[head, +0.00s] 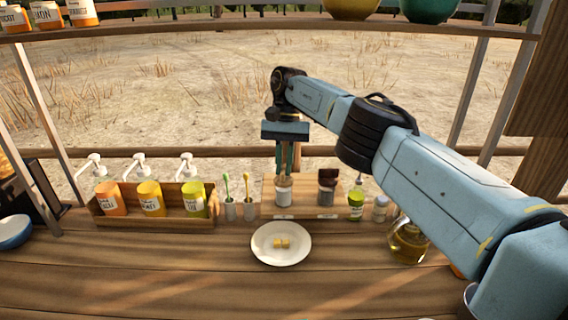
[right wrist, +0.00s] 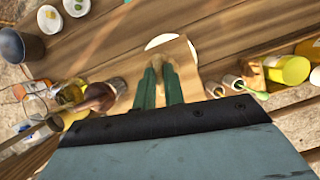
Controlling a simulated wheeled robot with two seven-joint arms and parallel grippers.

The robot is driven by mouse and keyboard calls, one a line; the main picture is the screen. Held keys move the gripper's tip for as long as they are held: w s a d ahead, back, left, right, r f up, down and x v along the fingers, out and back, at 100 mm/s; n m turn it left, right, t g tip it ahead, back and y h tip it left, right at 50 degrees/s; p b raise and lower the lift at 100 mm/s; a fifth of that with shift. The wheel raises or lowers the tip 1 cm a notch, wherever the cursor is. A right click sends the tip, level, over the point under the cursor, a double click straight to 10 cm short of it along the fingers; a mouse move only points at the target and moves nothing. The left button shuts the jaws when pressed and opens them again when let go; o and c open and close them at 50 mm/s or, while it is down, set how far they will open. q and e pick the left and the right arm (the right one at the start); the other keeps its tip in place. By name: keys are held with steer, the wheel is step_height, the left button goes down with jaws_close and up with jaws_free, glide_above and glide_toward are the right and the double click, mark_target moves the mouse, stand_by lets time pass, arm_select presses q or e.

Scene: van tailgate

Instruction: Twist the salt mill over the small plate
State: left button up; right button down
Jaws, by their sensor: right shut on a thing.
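The salt mill (head: 284,194), with a pale label, stands upright on a low wooden stand (head: 262,207) behind the plate. My right gripper (head: 287,172) reaches down from above and is shut on the mill's top. In the right wrist view its green fingers (right wrist: 160,88) point down at the stand, and the mill between them is mostly hidden. My left gripper is not in view.
A dark-topped mill (head: 327,187) stands just right of the held one. Left are cups with green and yellow utensils (head: 230,210) and a rack (head: 160,221) of pump bottles. Small bottles (head: 356,206) and an oil jug (head: 408,243) stand right. The front counter is clear.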

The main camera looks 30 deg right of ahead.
steer(key=c, duration=1.5)
jaws_free()
